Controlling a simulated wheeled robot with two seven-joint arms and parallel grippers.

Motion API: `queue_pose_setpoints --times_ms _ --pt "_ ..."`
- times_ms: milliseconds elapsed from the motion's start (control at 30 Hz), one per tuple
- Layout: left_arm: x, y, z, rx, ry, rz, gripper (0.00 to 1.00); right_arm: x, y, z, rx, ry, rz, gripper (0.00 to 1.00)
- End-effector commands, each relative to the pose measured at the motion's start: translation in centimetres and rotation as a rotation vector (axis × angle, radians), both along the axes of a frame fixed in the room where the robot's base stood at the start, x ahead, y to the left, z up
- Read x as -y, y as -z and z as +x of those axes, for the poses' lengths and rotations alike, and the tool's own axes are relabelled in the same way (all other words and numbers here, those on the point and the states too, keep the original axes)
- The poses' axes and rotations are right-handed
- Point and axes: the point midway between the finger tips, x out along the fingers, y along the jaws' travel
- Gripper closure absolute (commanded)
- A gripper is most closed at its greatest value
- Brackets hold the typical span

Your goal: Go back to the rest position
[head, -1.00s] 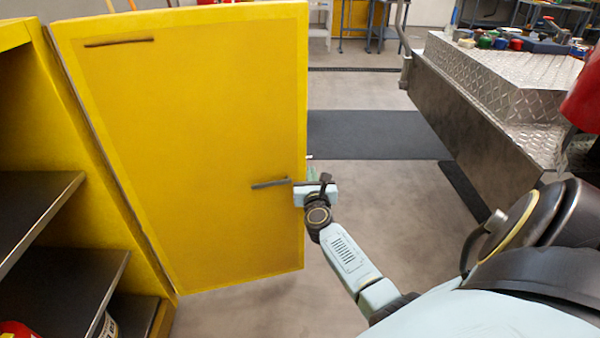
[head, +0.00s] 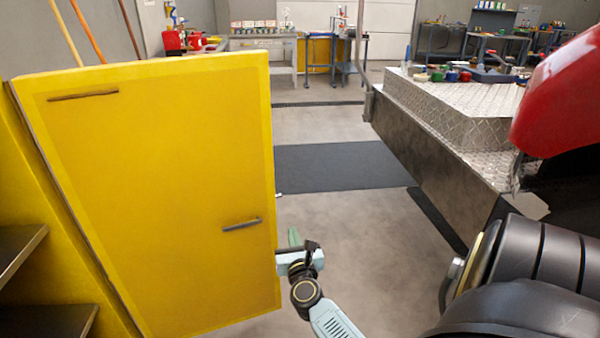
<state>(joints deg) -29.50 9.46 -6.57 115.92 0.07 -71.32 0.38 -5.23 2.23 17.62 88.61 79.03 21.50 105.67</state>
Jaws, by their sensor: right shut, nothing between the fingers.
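My right gripper (head: 293,238) is near the free edge of the open yellow cabinet door (head: 160,190), just right of it and below the level of its dark handle (head: 242,224). The gripper is shut and empty, with a small gap between it and the handle. Its forearm comes up from the lower right. My left gripper is not in view.
The yellow cabinet's dark shelves (head: 50,312) show at the lower left. A metal diamond-plate bench (head: 440,140) with small items stands on the right. A red object (head: 570,95) is at the right edge. Grey floor and a dark mat (head: 340,167) lie clear between.

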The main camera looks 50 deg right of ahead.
Motion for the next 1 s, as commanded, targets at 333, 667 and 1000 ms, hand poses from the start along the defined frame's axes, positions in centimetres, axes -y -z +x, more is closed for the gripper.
queue_pose_setpoints --times_ms 333,667,1000 --pt "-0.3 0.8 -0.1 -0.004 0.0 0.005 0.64 -1.7 0.0 -3.3 0.0 0.0 0.0 1.0" --pt "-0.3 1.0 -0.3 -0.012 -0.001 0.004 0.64 -1.7 -0.9 -3.3 0.001 0.001 0.001 1.0" --pt "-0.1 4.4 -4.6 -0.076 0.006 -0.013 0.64 -1.7 -10.1 -3.3 0.001 0.001 0.0 1.0"
